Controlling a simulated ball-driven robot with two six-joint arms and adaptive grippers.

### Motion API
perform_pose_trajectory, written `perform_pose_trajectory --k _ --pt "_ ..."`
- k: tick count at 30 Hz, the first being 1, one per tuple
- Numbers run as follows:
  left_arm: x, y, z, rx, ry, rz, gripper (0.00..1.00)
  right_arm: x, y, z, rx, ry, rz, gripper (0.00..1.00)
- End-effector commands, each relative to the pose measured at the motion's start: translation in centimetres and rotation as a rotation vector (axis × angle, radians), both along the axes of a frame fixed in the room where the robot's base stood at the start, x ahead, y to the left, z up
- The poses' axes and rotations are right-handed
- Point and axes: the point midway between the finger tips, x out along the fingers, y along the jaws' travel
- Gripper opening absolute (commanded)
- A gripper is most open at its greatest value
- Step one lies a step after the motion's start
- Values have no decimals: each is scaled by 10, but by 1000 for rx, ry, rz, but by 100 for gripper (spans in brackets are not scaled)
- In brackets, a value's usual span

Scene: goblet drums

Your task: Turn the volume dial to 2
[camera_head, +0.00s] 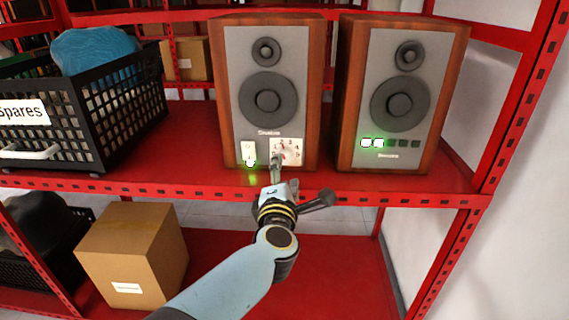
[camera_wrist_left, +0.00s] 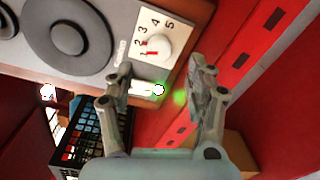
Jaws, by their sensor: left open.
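The volume dial (camera_wrist_left: 158,48) is a round white knob with a red mark on a white plate numbered up to 5. The plate is at the lower right of the left speaker (camera_head: 231,90). In the wrist view the red mark points toward the low numbers; I cannot tell the exact one. In the head view the dial plate (camera_head: 297,147) is partly hidden by my left gripper (camera_head: 277,168). In the wrist view that gripper (camera_wrist_left: 163,78) is open and empty, its fingers apart below the dial. My right gripper is out of view.
A switch with a green light (camera_head: 249,154) sits left of the dial plate. The right speaker (camera_head: 403,80) has an indicator row (camera_head: 390,143) with two lit squares. A black crate (camera_head: 115,100) stands left on the red shelf (camera_head: 200,178); a cardboard box (camera_head: 130,255) is below.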

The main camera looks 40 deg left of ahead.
Motion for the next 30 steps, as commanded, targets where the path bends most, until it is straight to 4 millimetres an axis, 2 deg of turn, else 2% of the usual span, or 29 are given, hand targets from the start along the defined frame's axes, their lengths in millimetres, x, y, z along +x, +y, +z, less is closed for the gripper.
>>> perform_pose_trajectory --k 3,9,27,30 --pt "-23 -14 0 -2 2 0 55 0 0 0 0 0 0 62" --pt "-45 -27 2 -1 1 1 55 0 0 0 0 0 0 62" --pt "-49 -30 2 1 1 0 55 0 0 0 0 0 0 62" --pt "-53 -28 -8 6 9 -1 55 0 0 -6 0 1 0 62"
